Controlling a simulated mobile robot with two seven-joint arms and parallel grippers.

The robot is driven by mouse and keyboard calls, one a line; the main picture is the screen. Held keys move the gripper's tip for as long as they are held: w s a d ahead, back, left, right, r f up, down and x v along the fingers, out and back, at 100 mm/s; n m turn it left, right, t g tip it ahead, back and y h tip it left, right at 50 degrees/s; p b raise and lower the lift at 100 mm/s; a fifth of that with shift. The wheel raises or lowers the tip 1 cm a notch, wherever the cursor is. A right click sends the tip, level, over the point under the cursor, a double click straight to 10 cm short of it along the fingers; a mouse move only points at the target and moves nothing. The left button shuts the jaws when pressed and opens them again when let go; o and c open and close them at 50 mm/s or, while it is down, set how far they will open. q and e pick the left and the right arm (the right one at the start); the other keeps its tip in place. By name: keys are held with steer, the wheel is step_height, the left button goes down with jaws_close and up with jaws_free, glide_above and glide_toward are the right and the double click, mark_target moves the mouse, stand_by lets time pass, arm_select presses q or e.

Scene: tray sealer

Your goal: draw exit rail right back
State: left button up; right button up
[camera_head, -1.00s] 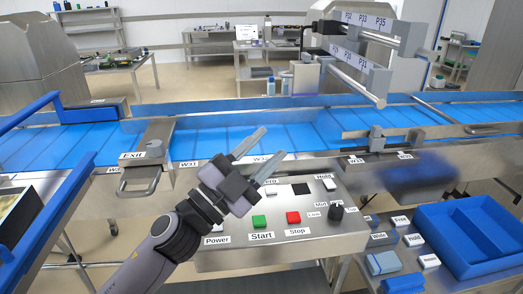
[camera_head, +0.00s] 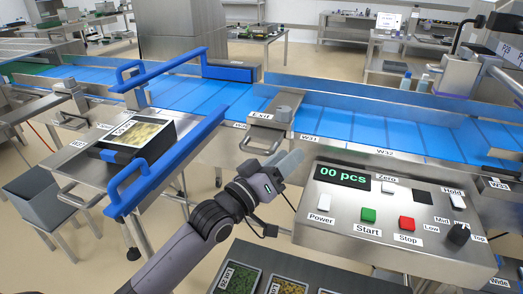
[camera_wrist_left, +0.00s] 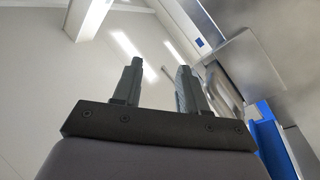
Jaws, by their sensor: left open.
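Two long blue rails with loop handles flank the exit table at left in the head view. The nearer rail (camera_head: 176,158) slants along the table's near side, its handle at the lower left. The farther rail (camera_head: 165,69) crosses over the blue belt. No label shows which is the right one. My left gripper (camera_head: 287,164) is to the right of the nearer rail, apart from it, beside the control panel and below the Exit gate (camera_head: 273,120). In the left wrist view the left gripper's fingers (camera_wrist_left: 160,68) are spread and empty. My right gripper is not in view.
A black tray with yellow contents (camera_head: 139,134) sits between the rails on the steel exit table (camera_head: 90,170). The control panel (camera_head: 340,217), reading 00 pcs, stands close right of my left gripper. Filled trays (camera_head: 238,278) lie below. A grey bin (camera_head: 45,195) stands at left.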

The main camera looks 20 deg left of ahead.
mark_target(253, 152)
arm_select(q)
steer(key=a+f+n, duration=0.1)
steer(key=a+n, duration=0.2)
steer(key=a+n+b, duration=0.1)
steer(key=a+n, duration=0.2)
steer(key=n, duration=0.1)
steer(key=a+f+n+y, duration=0.1)
steer(key=a+n, duration=0.2)
steer(key=n, duration=0.1)
steer(key=shift+a+f+b, duration=0.25)
steer(key=shift+f+b, duration=0.1)
steer(key=f+x, duration=0.1)
steer(key=x, duration=0.5)
steer(key=shift+r, duration=0.5)
steer(key=shift+d, duration=0.1)
jaws_close()
